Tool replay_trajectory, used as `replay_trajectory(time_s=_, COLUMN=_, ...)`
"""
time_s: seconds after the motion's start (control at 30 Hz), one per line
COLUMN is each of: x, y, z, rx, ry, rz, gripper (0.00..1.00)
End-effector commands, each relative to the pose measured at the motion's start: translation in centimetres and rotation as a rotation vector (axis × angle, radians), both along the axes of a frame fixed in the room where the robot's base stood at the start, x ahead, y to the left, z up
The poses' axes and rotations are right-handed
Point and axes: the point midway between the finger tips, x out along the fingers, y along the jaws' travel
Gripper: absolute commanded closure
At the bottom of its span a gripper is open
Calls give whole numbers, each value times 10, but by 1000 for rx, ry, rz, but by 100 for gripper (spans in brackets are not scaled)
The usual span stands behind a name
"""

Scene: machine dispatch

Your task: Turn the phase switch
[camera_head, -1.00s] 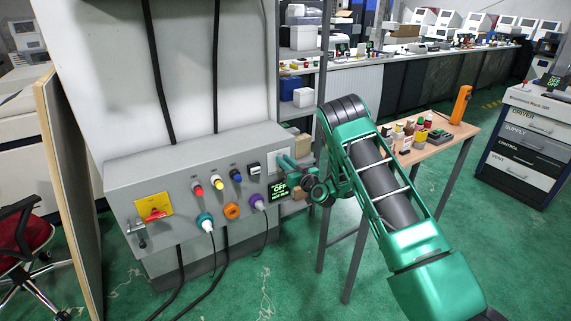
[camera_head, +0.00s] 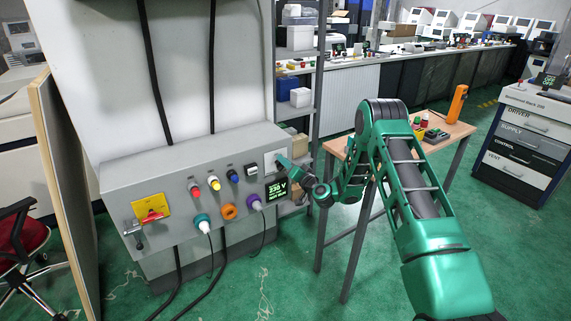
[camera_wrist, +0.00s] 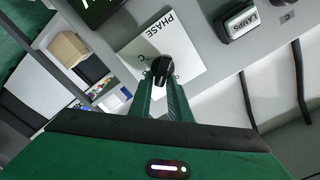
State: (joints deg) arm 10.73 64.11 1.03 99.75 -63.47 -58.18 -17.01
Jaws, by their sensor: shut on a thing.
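The phase switch is a black knob (camera_wrist: 162,66) on a white plate marked PHASE (camera_wrist: 190,50), seen in the wrist view. The same plate shows in the head view (camera_head: 272,160) at the right end of the grey panel. My gripper (camera_wrist: 163,78) is at the knob, with its two green fingers closed on either side of it. In the head view my gripper (camera_head: 288,168) reaches the panel from the right and hides the knob. The display (camera_head: 277,189) below the plate is lit green and reads about 230 V.
The grey panel (camera_head: 130,180) also carries a red-handled yellow switch (camera_head: 151,207), several coloured buttons, a black rocker (camera_head: 251,170) and sockets with plugged cables. The LAMPS switch (camera_wrist: 238,21) is close beside the plate. A wooden table (camera_head: 455,130) stands behind my arm.

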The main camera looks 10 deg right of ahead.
Motion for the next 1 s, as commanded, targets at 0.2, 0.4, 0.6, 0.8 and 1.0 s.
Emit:
replay_trajectory(time_s=0.2, x=-5, y=2, z=-12, rx=21, ry=30, rz=6, gripper=100)
replay_trajectory(time_s=0.4, x=-5, y=2, z=-13, rx=22, ry=31, rz=7, gripper=100)
replay_trajectory(time_s=0.6, x=-5, y=3, z=-13, rx=23, ry=31, rz=7, gripper=70)
replay_trajectory(time_s=0.8, x=-3, y=1, z=-9, rx=24, ry=24, rz=4, gripper=70)
replay_trajectory(time_s=1.0, x=-2, y=0, z=-6, rx=25, ry=19, rz=2, gripper=70)
